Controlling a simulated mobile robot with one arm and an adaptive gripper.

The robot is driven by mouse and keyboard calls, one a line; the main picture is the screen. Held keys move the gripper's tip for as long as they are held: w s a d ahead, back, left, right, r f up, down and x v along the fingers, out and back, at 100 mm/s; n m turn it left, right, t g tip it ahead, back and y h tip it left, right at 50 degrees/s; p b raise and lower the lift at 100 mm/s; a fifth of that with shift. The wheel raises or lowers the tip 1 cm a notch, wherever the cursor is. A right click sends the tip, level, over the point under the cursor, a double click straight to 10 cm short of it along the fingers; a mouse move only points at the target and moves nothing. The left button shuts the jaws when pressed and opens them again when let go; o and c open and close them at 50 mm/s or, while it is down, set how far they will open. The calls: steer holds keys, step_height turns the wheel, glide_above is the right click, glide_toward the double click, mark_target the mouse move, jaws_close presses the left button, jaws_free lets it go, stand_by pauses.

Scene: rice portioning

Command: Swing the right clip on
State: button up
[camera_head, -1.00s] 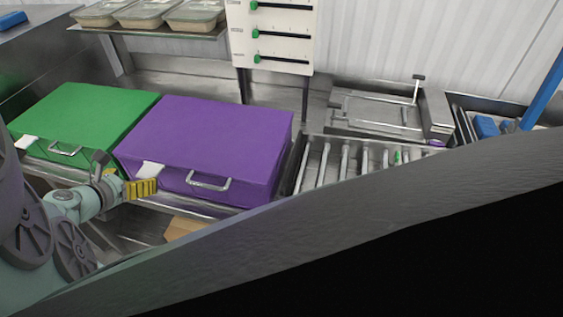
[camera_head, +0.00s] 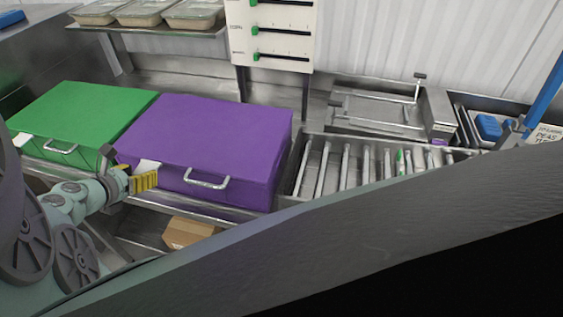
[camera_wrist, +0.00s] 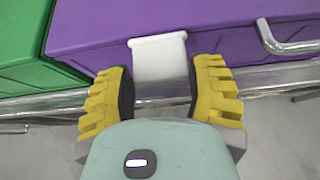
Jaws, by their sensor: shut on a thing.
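A purple lidded box (camera_head: 210,135) stands on the steel counter with a metal handle (camera_head: 206,179) on its front. A white clip (camera_head: 147,165) is at the front left of this box; in the wrist view the clip (camera_wrist: 160,58) spans the lid's edge and hangs down its front. My gripper (camera_head: 145,181) has yellow ribbed fingers and is at this clip. In the wrist view my gripper (camera_wrist: 162,88) has one finger on each side of the clip's lower part. A green box (camera_head: 85,115) stands to the left with its own white clip (camera_head: 22,139).
A rack of metal bars (camera_head: 345,165) lies right of the purple box. A shelf (camera_head: 150,30) with several filled trays is behind. A panel with green sliders (camera_head: 270,35) stands at the back. A cardboard box (camera_head: 188,232) sits below. A large dark shape covers the lower right.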

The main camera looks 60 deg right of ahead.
mark_target(159, 170)
steer(key=shift+f, duration=0.1)
steer(key=shift+d+f+b, duration=0.1)
steer(key=shift+f+b, duration=0.4)
steer(key=shift+b, duration=0.4)
steer(key=shift+f, duration=0.1)
steer(key=shift+d+f+b, duration=0.1)
steer(key=shift+f+b, duration=0.1)
steer(key=shift+b, duration=0.25)
steer(key=shift+w+d+f+b, duration=0.15)
steer(key=shift+d+f+b, duration=0.35)
steer(key=shift+b, duration=0.5)
steer(key=shift+w+d+f+b, duration=0.15)
steer(key=shift+d+f+b, duration=0.1)
steer(key=shift+d+b, duration=0.25)
steer(key=shift+w+d+b, duration=0.25)
steer(key=shift+d+b, duration=0.2)
steer(key=shift+d, duration=0.05)
